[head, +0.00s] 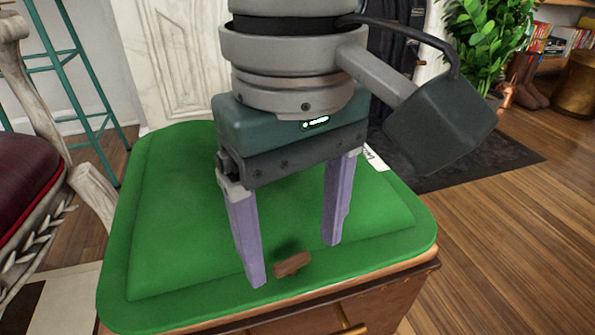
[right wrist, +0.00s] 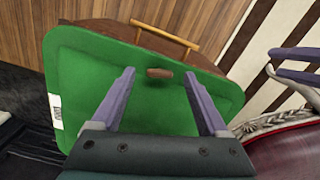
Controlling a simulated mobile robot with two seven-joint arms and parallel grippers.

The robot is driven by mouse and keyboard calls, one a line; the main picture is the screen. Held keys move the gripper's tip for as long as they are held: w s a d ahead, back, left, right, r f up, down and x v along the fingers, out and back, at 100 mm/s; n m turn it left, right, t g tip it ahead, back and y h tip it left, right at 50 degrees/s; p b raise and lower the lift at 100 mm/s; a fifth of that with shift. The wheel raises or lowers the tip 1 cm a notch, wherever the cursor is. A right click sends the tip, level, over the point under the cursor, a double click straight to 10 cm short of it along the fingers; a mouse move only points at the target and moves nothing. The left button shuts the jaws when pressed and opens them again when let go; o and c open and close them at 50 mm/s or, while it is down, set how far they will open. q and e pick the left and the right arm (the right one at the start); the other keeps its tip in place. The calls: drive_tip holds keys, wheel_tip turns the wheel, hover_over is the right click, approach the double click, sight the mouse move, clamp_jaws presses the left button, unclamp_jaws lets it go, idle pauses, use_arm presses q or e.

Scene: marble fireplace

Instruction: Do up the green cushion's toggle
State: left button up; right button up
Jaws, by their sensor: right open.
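The green cushion (head: 180,200) lies flat, and it also shows in the right wrist view (right wrist: 85,75). Its brown toggle (head: 292,264) is a short wooden bar near the cushion's front edge; it also shows in the right wrist view (right wrist: 159,73). Whether a loop lies around the toggle cannot be told. My right gripper (head: 294,262) points down over the cushion, open and empty, with one lilac finger on either side of the toggle. Lilac fingers of my left gripper (right wrist: 269,62) show apart at the right of the right wrist view, off the cushion.
The cushion rests on a wooden cabinet with a brass handle (head: 350,320). A dark red padded chair (head: 25,170) stands close at the left, with a teal stool (head: 65,70) behind. A plant (head: 490,45) stands at the back right. Wooden floor (head: 510,230) is clear at the right.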

sight(292, 266)
wheel_tip(292, 266, down, 2)
drive_tip(key=shift+f+b, duration=0.25)
drive_tip(key=shift+b, duration=0.25)
drive_tip(key=shift+r, duration=0.1)
clamp_jaws()
